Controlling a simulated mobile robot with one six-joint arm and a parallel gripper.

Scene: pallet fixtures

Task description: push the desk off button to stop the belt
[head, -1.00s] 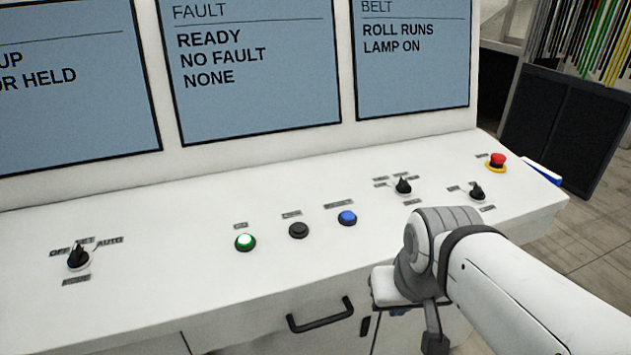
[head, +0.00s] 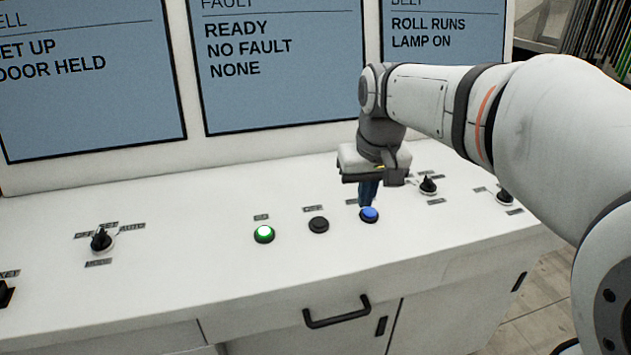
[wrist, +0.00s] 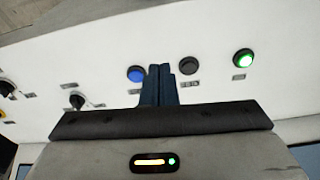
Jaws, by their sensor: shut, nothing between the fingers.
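The desk off button is the dark, unlit button (head: 318,225) between the lit green on button (head: 264,234) and the blue button (head: 369,215). In the wrist view the off button (wrist: 189,65) lies just beyond and right of my fingertips, and the blue button (wrist: 137,74) lies just left of them. My gripper (head: 368,203) points down over the desk, right of the off button and close behind the blue one. Its blue fingers (wrist: 160,70) are shut with nothing between them. The belt screen (head: 443,50) reads "ROLL RUNS, LAMP ON".
A selector knob (head: 101,240) stands at the left. Two more knobs, one here (head: 428,186) and one here (head: 504,196), stand right of my gripper. Upright screens back the desk. The desk top (head: 200,260) is clear around the off button. A drawer handle (head: 337,312) is on the front.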

